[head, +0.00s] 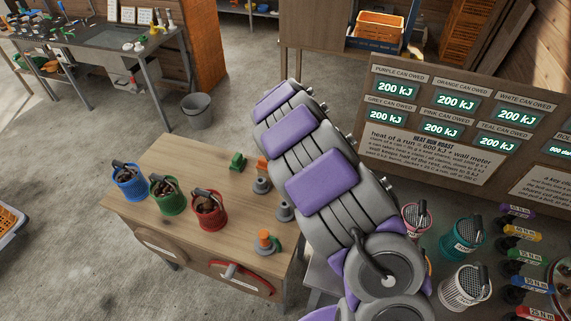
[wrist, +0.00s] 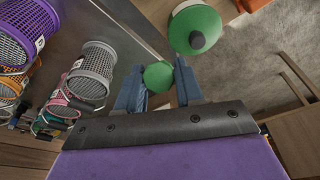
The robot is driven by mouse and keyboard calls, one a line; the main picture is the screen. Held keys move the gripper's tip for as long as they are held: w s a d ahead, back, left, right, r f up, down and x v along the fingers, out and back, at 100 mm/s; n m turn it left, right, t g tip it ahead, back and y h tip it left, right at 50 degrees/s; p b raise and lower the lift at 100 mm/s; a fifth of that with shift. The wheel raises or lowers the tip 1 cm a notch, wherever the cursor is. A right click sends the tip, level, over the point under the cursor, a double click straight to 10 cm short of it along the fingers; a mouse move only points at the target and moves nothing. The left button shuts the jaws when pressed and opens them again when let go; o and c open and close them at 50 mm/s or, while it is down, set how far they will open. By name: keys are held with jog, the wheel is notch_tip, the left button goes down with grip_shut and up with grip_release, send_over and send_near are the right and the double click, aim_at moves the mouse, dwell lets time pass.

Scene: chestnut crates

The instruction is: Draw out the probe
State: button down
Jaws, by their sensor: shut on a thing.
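In the wrist view, my gripper (wrist: 160,88) has its two blue fingers on either side of a green round knob (wrist: 158,75), and it is shut on it. The knob may be the head of the probe; its shaft is not visible, so I cannot tell how far it is in or out of anything. A larger green disc with a dark grey knob (wrist: 197,41) lies just beyond the fingers. In the head view my arm covers the gripper and whatever it holds.
Mesh cans, purple (wrist: 22,65) and grey (wrist: 92,62) among them, stand left of the gripper. In the head view, blue (head: 130,183), green (head: 167,198) and red (head: 209,212) buckets stand on a wooden table (head: 190,152). A sign board (head: 440,150) stands at right.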

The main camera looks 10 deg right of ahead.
jog(key=m+y, duration=0.1)
jog(key=m, duration=0.1)
jog(key=s+m+g+y, duration=0.1)
jog(key=shift+s+a+y, duration=0.1)
jog(key=shift+a+y, duration=0.15)
jog(key=shift+y, duration=0.05)
jog(key=s+a+r+m+t+y+p, duration=0.1)
jog(key=s+a+r+m+y, duration=0.1)
jog(key=a+r+m+y, duration=0.2)
jog(key=shift+s+a+m+t+y, duration=0.3)
jog(key=shift+a+m+y, duration=0.35)
jog(key=shift+m, duration=0.35)
jog(key=shift+w+r+p, duration=0.1)
jog(key=shift+r+p, duration=0.15)
jog(key=shift+p, duration=0.55)
jog(key=shift+f+b, duration=0.35)
jog(key=shift+f, duration=2.6)
jog(key=shift+p, duration=1.45)
jog(key=shift+f+b, duration=0.6)
jog(key=shift+f, duration=1.95)
